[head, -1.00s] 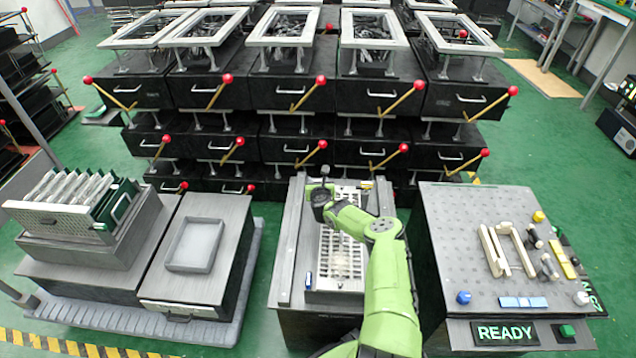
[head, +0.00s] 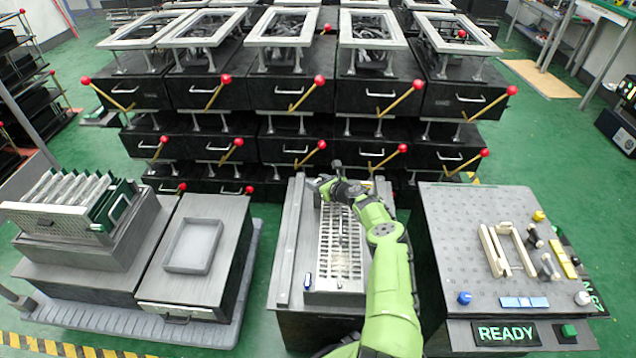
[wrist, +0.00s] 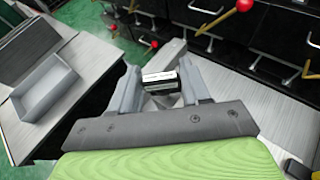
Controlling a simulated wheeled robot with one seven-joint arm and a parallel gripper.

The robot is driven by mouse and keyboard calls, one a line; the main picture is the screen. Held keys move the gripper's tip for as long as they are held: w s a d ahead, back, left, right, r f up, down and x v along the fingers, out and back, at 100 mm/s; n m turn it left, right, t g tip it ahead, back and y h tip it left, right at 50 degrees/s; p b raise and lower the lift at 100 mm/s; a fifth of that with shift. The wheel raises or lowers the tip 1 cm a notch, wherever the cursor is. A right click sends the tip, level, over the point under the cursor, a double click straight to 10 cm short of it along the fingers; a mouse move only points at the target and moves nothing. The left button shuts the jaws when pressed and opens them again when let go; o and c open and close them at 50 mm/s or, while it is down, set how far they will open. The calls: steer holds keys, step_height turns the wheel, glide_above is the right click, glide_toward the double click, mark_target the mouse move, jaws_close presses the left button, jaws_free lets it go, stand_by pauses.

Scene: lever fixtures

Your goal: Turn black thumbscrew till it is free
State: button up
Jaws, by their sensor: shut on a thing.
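My gripper (head: 320,186) is at the far end of the middle bench in the head view, reaching left. In the wrist view my gripper (wrist: 162,88) has its two grey fingers on either side of a small black piece with a pale band, which I take to be the black thumbscrew (wrist: 163,84). The fingers are shut on it. In the head view the thumbscrew is hidden by my gripper and wrist. I cannot tell whether it is still seated in its thread.
The middle bench carries a slotted pale rack (head: 341,250). A grey tray (head: 193,246) lies on the left bench. The right bench holds a pegboard (head: 450,235) with fittings and a READY sign (head: 505,333). Black drawer units with red-knobbed levers (head: 320,145) stand close behind.

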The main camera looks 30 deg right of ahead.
steer(key=shift+w+r+n+y, duration=0.15)
steer(key=shift+r+n+y, duration=0.1)
steer(key=shift+n+y, duration=0.05)
stand_by(0.5)
steer(key=o, duration=1.1)
steer(key=shift+f, duration=0.15)
steer(key=shift+c, duration=0.2)
steer(key=shift+s+d+p, duration=0.1)
steer(key=shift+s+p, duration=0.25)
steer(key=shift+p, duration=0.3)
steer(key=p+v, duration=0.5)
steer(key=v, duration=0.2)
steer(key=p+v, duration=0.5)
steer(key=v, duration=0.2)
steer(key=shift+s+r+p, duration=0.2)
steer(key=shift+r+p, duration=0.15)
steer(key=shift+s, duration=0.3)
